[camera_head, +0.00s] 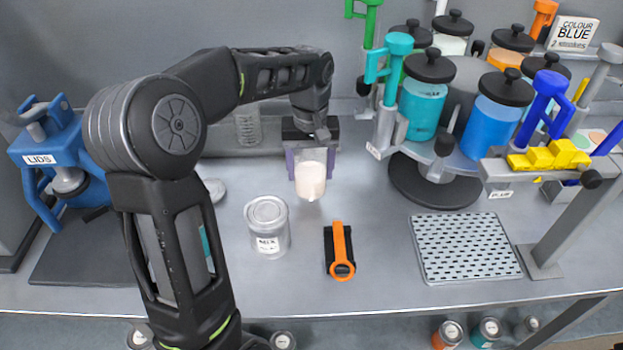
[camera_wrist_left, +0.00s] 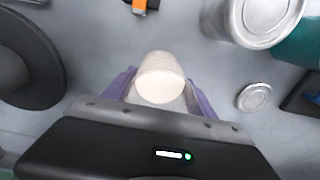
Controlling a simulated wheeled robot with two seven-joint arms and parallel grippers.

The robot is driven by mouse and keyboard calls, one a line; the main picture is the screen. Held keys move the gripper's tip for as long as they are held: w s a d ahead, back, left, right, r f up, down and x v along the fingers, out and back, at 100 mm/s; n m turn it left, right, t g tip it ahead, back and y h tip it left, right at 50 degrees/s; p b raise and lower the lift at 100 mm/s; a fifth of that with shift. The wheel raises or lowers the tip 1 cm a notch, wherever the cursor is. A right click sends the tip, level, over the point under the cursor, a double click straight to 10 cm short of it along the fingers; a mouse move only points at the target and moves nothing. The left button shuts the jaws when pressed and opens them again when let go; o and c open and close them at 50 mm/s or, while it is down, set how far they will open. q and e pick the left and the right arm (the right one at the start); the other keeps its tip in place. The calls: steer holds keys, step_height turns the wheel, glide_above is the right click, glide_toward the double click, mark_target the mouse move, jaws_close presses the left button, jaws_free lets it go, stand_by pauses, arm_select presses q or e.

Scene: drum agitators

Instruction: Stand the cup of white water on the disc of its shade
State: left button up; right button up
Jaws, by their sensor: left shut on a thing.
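My left gripper (camera_head: 311,160) is shut on a clear cup of creamy white water (camera_head: 310,182), with one purple finger on each side. The cup appears upright and held above the grey bench, behind the tin and the orange-handled tool. In the left wrist view, the cup (camera_wrist_left: 160,78) sits between the purple fingers of the gripper (camera_wrist_left: 160,95). Pale coloured discs (camera_head: 597,136) show partly at the far right, behind the yellow blocks; I cannot tell which one matches the cup's shade. My right gripper is not in view.
A labelled tin (camera_head: 267,228) and an orange-handled tool (camera_head: 340,250) stand in front. A carousel of colour jars (camera_head: 422,105) is to the right, above a dark round base (camera_head: 433,183). A perforated tray (camera_head: 465,248) lies front right. A blue lid press (camera_head: 58,150) stands left.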

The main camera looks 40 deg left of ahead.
mark_target(310, 181)
arm_select(q)
steer(key=shift+f, duration=1.85)
steer(key=shift+f, duration=0.1)
steer(key=o, duration=1.6)
steer(key=shift+o, duration=0.2)
step_height(310, 181, up, 12)
steer(key=shift+p, duration=0.35)
